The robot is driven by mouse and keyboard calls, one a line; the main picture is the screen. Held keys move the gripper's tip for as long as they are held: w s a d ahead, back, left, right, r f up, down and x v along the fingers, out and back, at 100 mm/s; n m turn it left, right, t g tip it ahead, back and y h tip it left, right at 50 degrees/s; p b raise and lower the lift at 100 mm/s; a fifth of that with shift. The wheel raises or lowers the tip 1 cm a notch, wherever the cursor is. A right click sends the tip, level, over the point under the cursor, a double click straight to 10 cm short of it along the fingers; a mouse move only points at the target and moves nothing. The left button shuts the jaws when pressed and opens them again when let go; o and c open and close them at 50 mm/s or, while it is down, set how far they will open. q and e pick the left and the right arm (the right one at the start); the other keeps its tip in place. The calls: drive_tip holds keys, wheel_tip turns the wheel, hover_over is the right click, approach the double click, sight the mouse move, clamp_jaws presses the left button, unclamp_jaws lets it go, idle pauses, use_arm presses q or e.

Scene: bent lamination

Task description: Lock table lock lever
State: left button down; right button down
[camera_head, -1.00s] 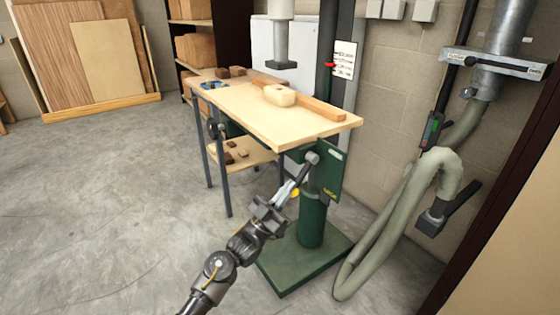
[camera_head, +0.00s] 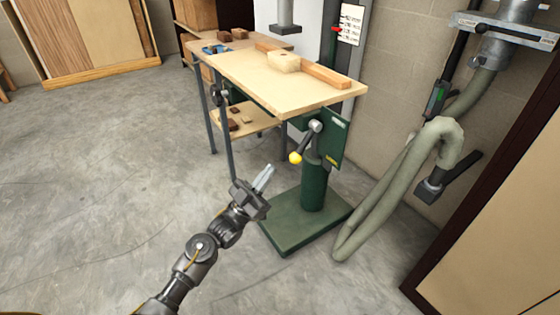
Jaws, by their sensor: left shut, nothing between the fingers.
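The table lock lever (camera_head: 304,143) is a grey lever with a yellow knob (camera_head: 295,158) at its lower end. It sits on the green bracket (camera_head: 332,143) of the machine, below the wooden table top (camera_head: 290,105), and it points down and slightly left. My left gripper (camera_head: 264,178) is shut and empty. It appears below and to the left of the knob, with a visible gap between them. My right gripper is not in view.
A green column (camera_head: 314,190) stands on a green base plate (camera_head: 303,224) on the concrete floor. A grey-green hose (camera_head: 392,192) hangs to the right. A wooden block (camera_head: 283,61) lies on the table top. The floor (camera_head: 110,170) at left is clear.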

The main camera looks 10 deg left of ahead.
use_arm(q)
drive_tip(key=shift+v, duration=1.95)
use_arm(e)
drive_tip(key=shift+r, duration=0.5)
use_arm(q)
drive_tip(key=shift+r, duration=0.1)
